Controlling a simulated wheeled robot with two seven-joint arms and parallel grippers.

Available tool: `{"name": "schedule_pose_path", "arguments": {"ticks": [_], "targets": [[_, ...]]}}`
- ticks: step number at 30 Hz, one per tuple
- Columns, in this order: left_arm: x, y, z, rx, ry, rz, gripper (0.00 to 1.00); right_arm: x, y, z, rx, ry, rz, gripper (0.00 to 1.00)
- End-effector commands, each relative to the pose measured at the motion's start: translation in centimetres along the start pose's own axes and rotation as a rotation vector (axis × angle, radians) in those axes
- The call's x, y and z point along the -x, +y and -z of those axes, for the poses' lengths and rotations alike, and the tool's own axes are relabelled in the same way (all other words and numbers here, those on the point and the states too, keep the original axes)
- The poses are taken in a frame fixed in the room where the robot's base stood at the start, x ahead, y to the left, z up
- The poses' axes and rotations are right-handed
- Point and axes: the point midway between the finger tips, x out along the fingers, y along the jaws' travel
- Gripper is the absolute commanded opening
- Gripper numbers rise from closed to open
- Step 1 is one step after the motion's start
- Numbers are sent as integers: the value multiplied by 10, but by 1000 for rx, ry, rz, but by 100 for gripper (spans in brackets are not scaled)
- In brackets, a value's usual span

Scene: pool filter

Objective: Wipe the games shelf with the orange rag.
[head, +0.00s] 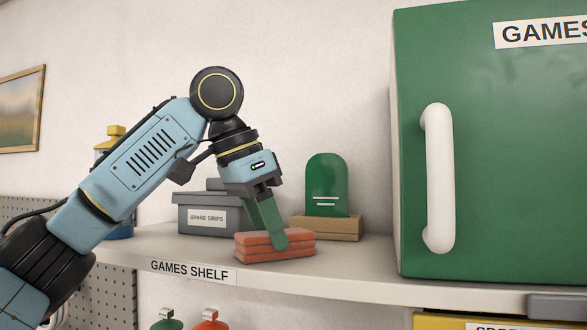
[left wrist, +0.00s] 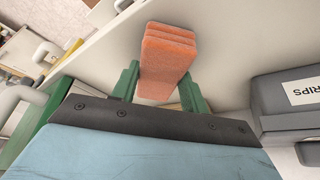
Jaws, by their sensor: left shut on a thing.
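The orange rag (head: 262,247) is a folded, layered stack on the games shelf (head: 330,262), above the "GAMES SHELF" label (head: 193,271). My left gripper (head: 280,243) points down with its green fingers at the rag. In the left wrist view the rag (left wrist: 167,55) sits between the two green fingers (left wrist: 160,88), and the gripper is shut on it. The rag appears to rest on the shelf surface. My right gripper is in neither view.
Behind the rag stand a grey "SPARE GRIPS" box (head: 207,219) and a green rounded item (head: 326,183) on a wooden block (head: 331,226). A large green cabinet (head: 490,150) with a white handle (head: 438,178) bounds the right. Bare shelf lies between rag and cabinet.

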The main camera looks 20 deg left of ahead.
Motion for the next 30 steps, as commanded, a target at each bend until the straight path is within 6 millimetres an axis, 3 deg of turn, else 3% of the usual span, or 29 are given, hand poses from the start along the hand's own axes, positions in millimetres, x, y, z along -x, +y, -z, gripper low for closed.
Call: {"name": "schedule_pose_path", "arguments": {"ticks": [13, 15, 17, 30], "targets": [[-12, 34, 28, -11, -3, -5, 23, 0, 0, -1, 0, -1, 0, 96], [-8, 32, 28, -6, -1, -3, 23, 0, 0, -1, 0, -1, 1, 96], [9, 33, 34, -4, 2, -2, 23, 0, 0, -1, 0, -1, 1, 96], [44, 35, 52, -13, 0, -5, 23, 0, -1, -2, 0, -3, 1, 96]]}}
